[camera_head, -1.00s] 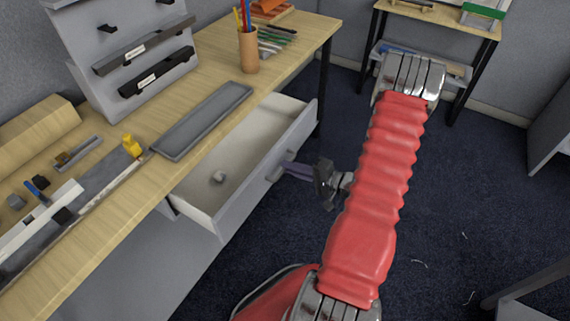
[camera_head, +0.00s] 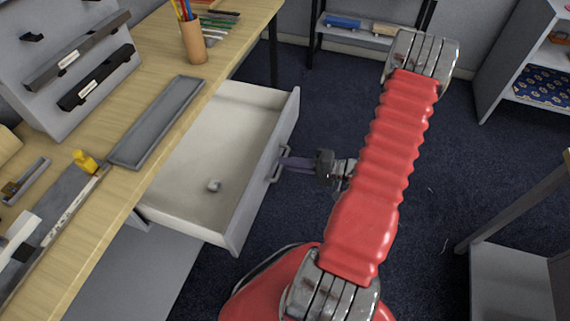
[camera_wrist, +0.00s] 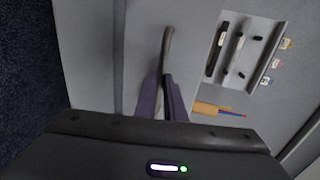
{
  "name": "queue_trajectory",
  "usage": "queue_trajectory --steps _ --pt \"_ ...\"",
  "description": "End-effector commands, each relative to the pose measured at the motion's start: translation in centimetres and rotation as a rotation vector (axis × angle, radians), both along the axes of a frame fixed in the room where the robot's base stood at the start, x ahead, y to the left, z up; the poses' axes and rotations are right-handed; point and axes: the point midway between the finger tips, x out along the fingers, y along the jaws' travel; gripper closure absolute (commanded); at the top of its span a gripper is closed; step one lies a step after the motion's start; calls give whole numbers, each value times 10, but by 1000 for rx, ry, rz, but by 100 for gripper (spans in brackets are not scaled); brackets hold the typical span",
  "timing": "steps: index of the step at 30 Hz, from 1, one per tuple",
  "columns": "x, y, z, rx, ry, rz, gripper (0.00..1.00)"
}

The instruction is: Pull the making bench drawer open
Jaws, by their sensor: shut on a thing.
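The making bench drawer (camera_head: 247,205) stands pulled well out from under the wooden bench top (camera_head: 118,188). A small grey round object (camera_head: 214,185) lies inside it; the rest of the visible drawer floor is bare. My gripper (camera_head: 284,163) is at the drawer's front, its fingers shut on the drawer handle (camera_head: 275,166). In the wrist view my gripper's two purple fingers (camera_wrist: 161,98) close around the curved handle bar (camera_wrist: 167,50), against the grey drawer front (camera_wrist: 140,45).
Shelving (camera_head: 372,35) stands at the back, more shelves (camera_head: 530,75) at right. Dark carpet (camera_head: 450,150) lies open right of the drawer.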

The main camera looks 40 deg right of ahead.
Motion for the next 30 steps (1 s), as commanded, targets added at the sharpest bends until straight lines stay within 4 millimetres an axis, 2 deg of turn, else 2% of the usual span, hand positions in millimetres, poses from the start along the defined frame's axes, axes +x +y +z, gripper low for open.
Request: queue_trajectory --steps 8,9,16,25,30 --pt "2 -2 -2 -7 4 -5 100" --pt "2 -2 -2 -7 4 -4 89" --pt "2 0 -1 -4 2 0 73" --pt "1 1 0 -2 1 2 72" --pt "-6 -4 2 -1 0 1 72"
